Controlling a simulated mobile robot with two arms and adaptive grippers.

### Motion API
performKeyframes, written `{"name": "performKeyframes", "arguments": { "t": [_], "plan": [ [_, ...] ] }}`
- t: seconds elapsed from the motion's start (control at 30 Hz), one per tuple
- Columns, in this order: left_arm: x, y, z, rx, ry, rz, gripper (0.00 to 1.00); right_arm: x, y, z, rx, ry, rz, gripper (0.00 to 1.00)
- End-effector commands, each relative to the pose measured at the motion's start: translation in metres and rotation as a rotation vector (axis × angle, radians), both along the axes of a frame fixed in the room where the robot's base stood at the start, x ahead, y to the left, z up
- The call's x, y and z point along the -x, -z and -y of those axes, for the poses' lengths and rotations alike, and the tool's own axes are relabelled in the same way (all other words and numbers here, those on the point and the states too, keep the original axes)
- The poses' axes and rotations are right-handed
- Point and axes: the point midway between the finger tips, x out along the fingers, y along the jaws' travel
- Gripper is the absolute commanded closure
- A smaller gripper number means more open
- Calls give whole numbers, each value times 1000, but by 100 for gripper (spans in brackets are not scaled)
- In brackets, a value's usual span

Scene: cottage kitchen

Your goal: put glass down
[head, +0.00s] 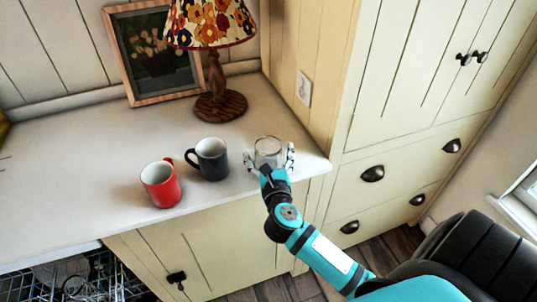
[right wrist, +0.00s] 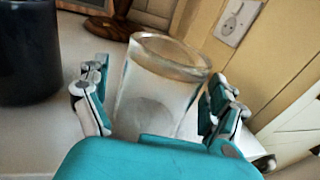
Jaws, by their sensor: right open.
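A clear glass (head: 268,150) stands upright on the white countertop (head: 75,175), near its right end. It also shows in the right wrist view (right wrist: 158,90), between the fingers. My right gripper (head: 270,158) is open around the glass, with one finger on each side. In the right wrist view small gaps show between the fingers (right wrist: 160,110) and the glass. The base of the glass is hidden behind my gripper's palm. My left gripper is not in view.
A dark mug (head: 212,160) stands just left of the glass, and a red mug (head: 161,185) stands farther left. A lamp (head: 220,106) and a framed picture (head: 153,55) stand behind. A tall cabinet (head: 400,100) rises on the right.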

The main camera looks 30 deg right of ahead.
Motion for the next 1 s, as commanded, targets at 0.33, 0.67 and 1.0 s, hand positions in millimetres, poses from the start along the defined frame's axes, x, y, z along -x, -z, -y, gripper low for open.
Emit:
{"name": "performKeyframes", "arguments": {
  "t": [0.33,0.67,1.0],
  "plan": [
    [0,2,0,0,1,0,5,14,-1,-7,-3,-2,-2,6],
    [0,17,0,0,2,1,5,77,-4,-37,-4,-1,-2,6],
    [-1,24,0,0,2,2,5,108,-9,-52,0,1,0,6]
  ]
}}
